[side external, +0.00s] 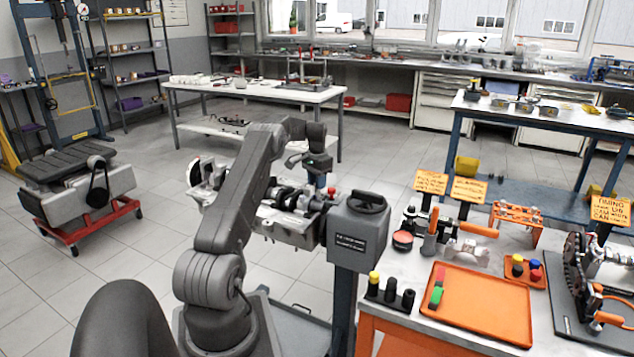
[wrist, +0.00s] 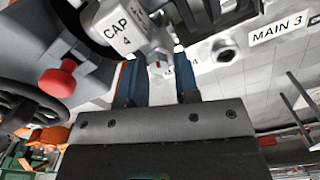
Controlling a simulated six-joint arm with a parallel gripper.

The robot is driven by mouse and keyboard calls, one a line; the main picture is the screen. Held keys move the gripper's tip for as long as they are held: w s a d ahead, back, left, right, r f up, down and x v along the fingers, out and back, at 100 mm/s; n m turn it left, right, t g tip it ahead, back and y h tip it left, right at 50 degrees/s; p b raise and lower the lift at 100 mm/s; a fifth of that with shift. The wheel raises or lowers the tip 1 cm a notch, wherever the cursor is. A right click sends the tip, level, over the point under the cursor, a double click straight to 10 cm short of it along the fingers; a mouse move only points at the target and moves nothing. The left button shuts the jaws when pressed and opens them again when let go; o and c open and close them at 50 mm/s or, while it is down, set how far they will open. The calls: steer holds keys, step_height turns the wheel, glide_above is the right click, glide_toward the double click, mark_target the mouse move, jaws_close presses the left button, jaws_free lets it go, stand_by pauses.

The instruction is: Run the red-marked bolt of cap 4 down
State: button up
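The cap labelled "CAP 4" (wrist: 117,32) shows at the top of the wrist view, pale and bolted to the block. A silver bolt (wrist: 158,62) with a small red mark sits beside the label, in the gap between my fingers. My gripper (wrist: 159,75) has its two blue fingers apart on either side of this bolt, with visible space between them. I cannot tell whether either finger touches it. In the side view my gripper (side external: 320,180) points down over the right end of the engine block (side external: 285,232); the bolt is too small to make out there.
The engine stand's head (side external: 358,235) with a black wheel is close to my gripper. A red knob (wrist: 58,80) stands out left of my fingers. An orange tray (side external: 480,303) and tools are on the right bench. A "MAIN 3" label (wrist: 277,28) lies right.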

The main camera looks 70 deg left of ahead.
jaws_close()
steer(key=shift+m, duration=1.5)
steer(key=shift+o, duration=1.6)
jaws_free()
steer(key=shift+r, duration=0.1)
step_height(320, 180, up, 14)
steer(key=shift+d, duration=0.1)
